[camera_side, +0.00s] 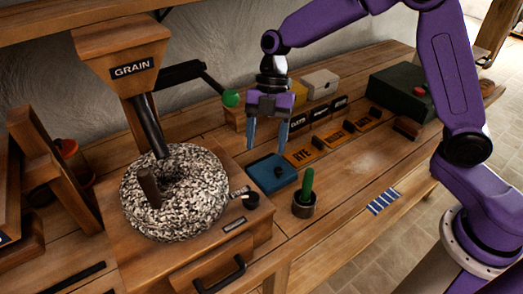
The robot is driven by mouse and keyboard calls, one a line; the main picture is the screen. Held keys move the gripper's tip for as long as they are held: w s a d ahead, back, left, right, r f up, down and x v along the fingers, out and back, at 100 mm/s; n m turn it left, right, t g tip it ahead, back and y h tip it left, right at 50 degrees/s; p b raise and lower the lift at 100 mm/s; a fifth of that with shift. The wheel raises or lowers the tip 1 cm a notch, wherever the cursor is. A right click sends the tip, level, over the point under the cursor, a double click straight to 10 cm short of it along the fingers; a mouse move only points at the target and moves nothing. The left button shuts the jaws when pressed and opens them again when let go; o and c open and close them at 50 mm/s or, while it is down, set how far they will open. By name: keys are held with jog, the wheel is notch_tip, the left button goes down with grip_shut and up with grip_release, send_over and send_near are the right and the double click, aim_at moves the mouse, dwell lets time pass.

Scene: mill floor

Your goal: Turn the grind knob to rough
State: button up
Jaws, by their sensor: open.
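The small dark round knob (250,202), which looks like the grind knob, sits on the right corner of the wooden mill base (180,262). A small pale marked plate (240,191) lies just behind it; its lettering is too small to read, so I cannot tell the knob's setting. The speckled round millstone (205,200) with an upright wooden handle (149,187) is left of the knob. My gripper (267,147) points down with its two blue fingers apart and nothing between them. It is above and behind the knob, near the blue pad, not touching the knob.
A blue pad (262,181) with a dark piece on it lies right of the mill. A green-ended lever (230,98) juts out behind. Labelled blocks and boxes line the back. The right bench front is mostly clear.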

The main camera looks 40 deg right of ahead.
jog(key=shift+w+d, duration=0.25)
jog(key=shift+d, duration=0.1)
notch_tip(320, 180, up, 26)
jog(key=m+t+h, duration=0.3)
jog(key=m, duration=0.2)
send_over(251, 197)
notch_tip(251, 197, down, 11)
jog(key=shift+n, duration=0.3)
notch_tip(251, 197, down, 18)
jog(key=shift+r, duration=0.1)
